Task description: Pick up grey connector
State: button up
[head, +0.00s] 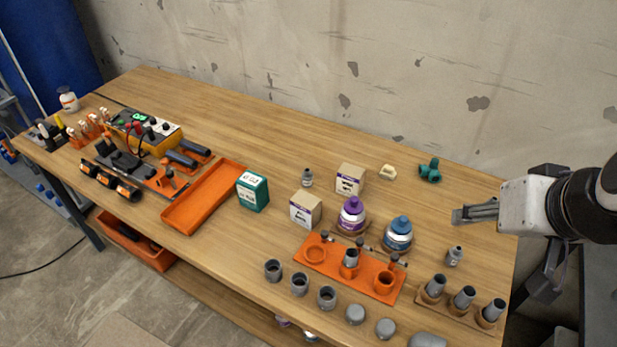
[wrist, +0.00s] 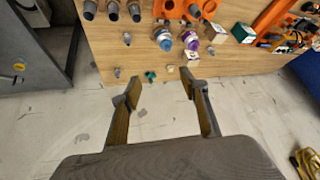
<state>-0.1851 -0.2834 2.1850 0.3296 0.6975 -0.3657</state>
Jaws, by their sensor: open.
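Several grey connectors sit at the front of the wooden table in the head view. Three are open, hollow sleeves: left (head: 273,270), middle (head: 300,284) and right (head: 327,297). Two rounded grey caps (head: 355,314) (head: 386,328) stand to their right. I cannot tell which piece the task means. Another grey fitting (head: 350,257) stands in the orange holder. My gripper (head: 459,215) is open and empty, above the table's right end, well apart from all of them. Its two fingers also show spread in the wrist view (wrist: 159,80).
The orange holder (head: 318,268) has upright tools behind it. Purple (head: 351,215) and blue (head: 398,234) bottles stand behind that. Three grey pipes stand in a wooden rack (head: 456,313) at the right front. A teal fitting (head: 429,170) lies near the wall.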

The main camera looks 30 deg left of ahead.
jog(key=w+a+f+n+y, duration=0.2)
jog(key=w+a, duration=0.8)
jog(key=a, duration=0.1)
jog(key=n+y, duration=0.1)
jog(key=n, duration=0.3)
send_over(310, 176)
jog(key=s+d, duration=0.3)
jog(key=d, duration=0.1)
jog(key=f, duration=2.5)
jog(key=shift+w+d+f, duration=0.15)
jog(key=shift+w, duration=0.05)
jog(key=shift+a+f, duration=0.35)
jog(key=shift+f, duration=0.2)
jog(key=shift+x, duration=1.25)
jog(key=shift+s+a, duration=0.1)
